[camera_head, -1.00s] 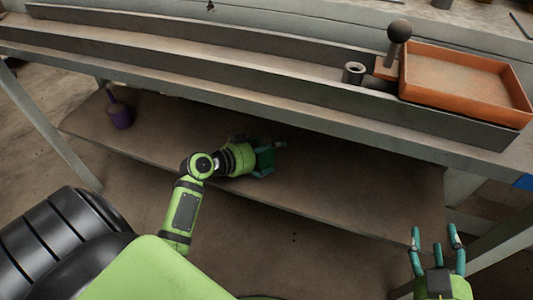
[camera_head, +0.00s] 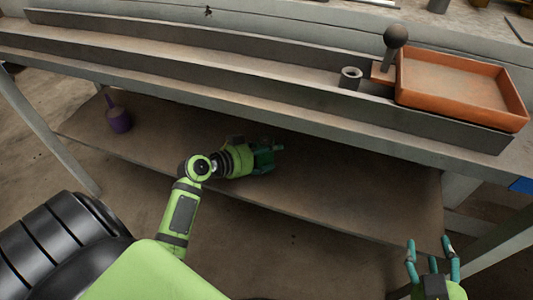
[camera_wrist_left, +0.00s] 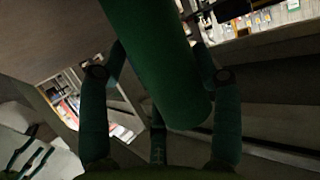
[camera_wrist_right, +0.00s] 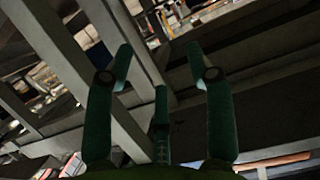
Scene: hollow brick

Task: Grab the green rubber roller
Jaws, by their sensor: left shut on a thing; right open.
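The green roller (camera_wrist_left: 160,60) is a dark green cylinder in the left wrist view. It lies between the fingers of my left gripper (camera_wrist_left: 158,85), which is shut on it. In the head view my left gripper (camera_head: 266,154) is over the lower shelf, under the bench top. The roller is hard to tell from the teal fingers there. My right gripper (camera_head: 430,248) is open and empty at the lower right, in front of the bench. The right wrist view also shows its fingers (camera_wrist_right: 160,72) apart with nothing between them.
The lower shelf (camera_head: 350,190) is mostly clear. A purple bottle (camera_head: 119,119) stands at its left. On the bench above are an orange tray (camera_head: 455,82), a dark ball-topped knob (camera_head: 395,38) and a grey hollow cylinder (camera_head: 350,77). Bench legs (camera_head: 45,130) stand at both sides.

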